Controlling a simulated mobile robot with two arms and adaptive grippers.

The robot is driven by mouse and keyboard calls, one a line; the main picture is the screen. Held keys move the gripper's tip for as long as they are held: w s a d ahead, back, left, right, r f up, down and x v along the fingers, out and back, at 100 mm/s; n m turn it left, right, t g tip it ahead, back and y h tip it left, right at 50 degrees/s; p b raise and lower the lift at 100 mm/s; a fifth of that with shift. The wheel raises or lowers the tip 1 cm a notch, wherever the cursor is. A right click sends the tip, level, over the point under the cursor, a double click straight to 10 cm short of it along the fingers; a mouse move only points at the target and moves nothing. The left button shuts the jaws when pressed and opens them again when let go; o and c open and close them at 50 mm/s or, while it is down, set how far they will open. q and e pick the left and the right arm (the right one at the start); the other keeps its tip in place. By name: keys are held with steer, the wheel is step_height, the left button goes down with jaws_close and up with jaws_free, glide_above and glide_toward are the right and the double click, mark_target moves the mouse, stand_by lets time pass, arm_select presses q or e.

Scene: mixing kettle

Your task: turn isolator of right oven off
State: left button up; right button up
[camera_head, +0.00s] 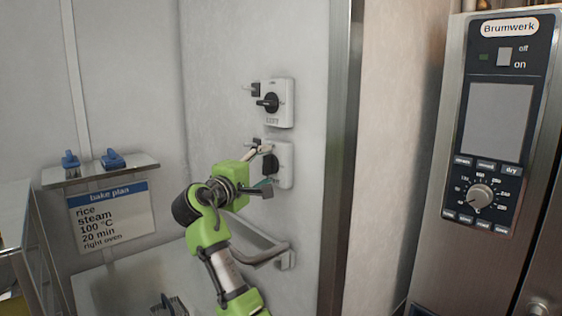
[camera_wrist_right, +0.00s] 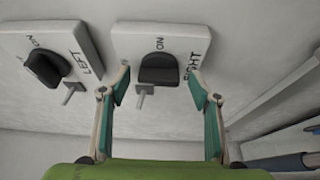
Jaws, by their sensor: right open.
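The right isolator, a white plate marked RIGHT (camera_wrist_right: 185,45) with a black knob (camera_wrist_right: 159,69), is in the middle of the right wrist view. In the head view it is the lower isolator (camera_head: 285,166) on the wall, partly hidden by my gripper. My right gripper (camera_wrist_right: 160,88) is open, with its fingers on either side of the knob, near the plate. I cannot tell whether they touch it. An ON mark shows on the plate; the knob's exact setting is unclear. The isolator marked LEFT (camera_wrist_right: 75,42) is the upper one in the head view (camera_head: 284,104). My left gripper is out of view.
A metal bar (camera_head: 268,255) sticks out from the wall below the isolators. A small shelf (camera_head: 90,177) with blue items and a bake plan sign (camera_head: 112,216) are at the left. The oven panel (camera_head: 498,125) with a dial stands at the right.

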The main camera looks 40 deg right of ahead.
steer(key=v, duration=0.7)
steer(key=shift+a, duration=0.1)
stand_by(0.5)
